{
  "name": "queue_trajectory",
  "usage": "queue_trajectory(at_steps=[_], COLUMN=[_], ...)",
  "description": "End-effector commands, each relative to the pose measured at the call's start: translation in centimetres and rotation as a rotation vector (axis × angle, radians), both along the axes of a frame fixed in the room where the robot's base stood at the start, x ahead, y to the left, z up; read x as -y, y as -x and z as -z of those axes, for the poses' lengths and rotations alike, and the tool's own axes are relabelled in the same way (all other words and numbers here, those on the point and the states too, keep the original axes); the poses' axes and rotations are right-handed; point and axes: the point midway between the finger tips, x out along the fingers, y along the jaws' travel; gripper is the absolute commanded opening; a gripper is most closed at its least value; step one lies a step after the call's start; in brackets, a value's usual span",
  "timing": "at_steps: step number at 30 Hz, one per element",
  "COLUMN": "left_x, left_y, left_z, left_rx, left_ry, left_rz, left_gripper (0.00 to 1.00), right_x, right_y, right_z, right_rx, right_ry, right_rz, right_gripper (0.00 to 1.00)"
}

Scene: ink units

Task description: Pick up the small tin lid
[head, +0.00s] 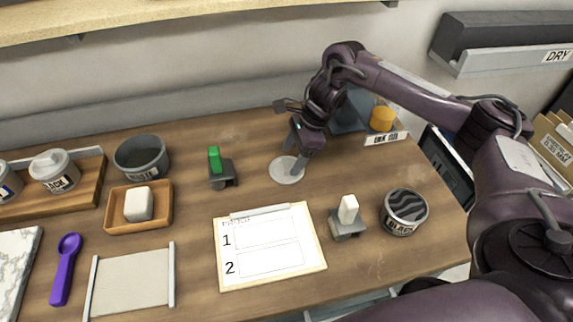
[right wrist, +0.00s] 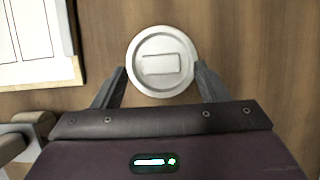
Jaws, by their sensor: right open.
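The small tin lid (head: 286,170) is a pale grey metal disc lying flat on the wooden table, just behind the board with the numbered sheet. In the right wrist view the lid (right wrist: 161,62) shows a raised rim and a rectangular raised bar in its middle. My right gripper (head: 296,158) is over the lid, its fingers pointing down. In the right wrist view the right gripper (right wrist: 160,78) is open, one finger at each side of the lid's near part; the right finger looks very close to the rim. My left gripper is not in view.
The numbered board (head: 270,280) lies in front. An orange jar (head: 381,118) stands behind right. Bare table surrounds the lid.

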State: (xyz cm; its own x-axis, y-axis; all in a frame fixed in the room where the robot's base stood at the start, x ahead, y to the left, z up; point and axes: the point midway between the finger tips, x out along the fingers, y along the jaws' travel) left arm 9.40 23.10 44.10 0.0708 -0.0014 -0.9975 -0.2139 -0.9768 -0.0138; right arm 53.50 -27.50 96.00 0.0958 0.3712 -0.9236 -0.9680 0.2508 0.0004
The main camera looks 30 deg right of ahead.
Motion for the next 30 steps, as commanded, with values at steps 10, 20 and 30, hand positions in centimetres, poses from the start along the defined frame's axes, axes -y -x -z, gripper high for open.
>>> queue_trajectory(at_steps=[10,20,30], left_x=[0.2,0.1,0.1], left_y=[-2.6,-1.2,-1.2], left_z=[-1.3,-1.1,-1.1], left_rx=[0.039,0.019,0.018], left_ry=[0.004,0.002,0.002], left_rz=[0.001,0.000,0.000], left_gripper=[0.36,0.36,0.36], right_x=[-0.9,-0.9,-0.9], right_y=[-0.3,-0.3,-0.3], right_z=[2.2,2.2,2.1], right_rx=[0.001,0.001,0.002], right_ry=[0.001,0.001,0.000], right_rz=[0.000,0.000,0.001], right_gripper=[0.67,0.37,0.19])
